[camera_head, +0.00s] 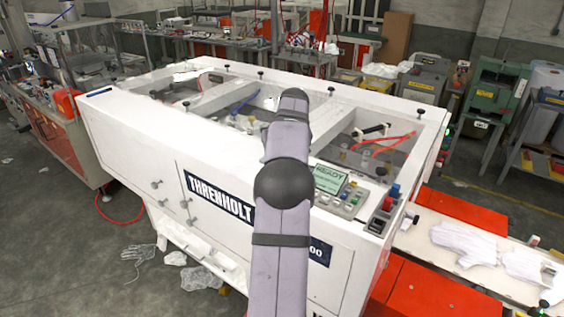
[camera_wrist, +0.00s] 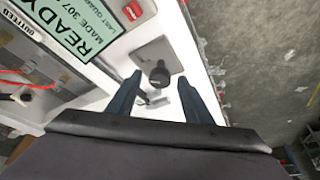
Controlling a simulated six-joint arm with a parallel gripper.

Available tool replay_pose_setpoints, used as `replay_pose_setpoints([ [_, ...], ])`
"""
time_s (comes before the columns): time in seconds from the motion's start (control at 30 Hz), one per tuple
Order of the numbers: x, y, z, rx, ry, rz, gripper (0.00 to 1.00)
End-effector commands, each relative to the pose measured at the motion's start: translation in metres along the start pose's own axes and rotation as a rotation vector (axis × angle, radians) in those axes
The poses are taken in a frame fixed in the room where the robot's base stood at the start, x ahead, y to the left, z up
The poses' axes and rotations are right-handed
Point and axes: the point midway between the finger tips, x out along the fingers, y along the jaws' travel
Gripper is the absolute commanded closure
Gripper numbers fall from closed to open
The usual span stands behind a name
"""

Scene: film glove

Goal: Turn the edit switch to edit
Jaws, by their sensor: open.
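In the wrist view a dark round knob (camera_wrist: 158,73) sits on a grey plate (camera_wrist: 148,51) on the white machine's panel; it looks like the edit switch, but I can read no label on it. My gripper (camera_wrist: 159,79) is open. Its two dark blue fingers point at the plate, with the knob showing between their tips. I cannot tell the remaining gap in depth. Nothing is held. In the head view my own arm hides the gripper, and the knob cannot be made out clearly.
A green display (camera_wrist: 78,32) reading READY and a red button (camera_wrist: 132,10) are beside the plate. The head view shows the display (camera_head: 330,179) with several buttons near it. Gloves (camera_head: 465,243) lie on the right conveyor.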

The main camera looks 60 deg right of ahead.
Motion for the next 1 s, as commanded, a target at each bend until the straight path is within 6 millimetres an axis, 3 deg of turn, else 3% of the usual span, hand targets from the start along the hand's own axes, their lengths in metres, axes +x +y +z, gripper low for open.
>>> replay_pose_setpoints([
  [0.13, 0.0002, -0.0001, 0.0001, 0.0, 0.0, 0.0, 0.54],
  [0.3, 0.0, 0.0, 0.0001, 0.0, 0.0, 0.0, 0.95],
  [1.0, -0.0005, -0.001, -0.001, 0.125, 0.002, 0.052, 0.95],
])
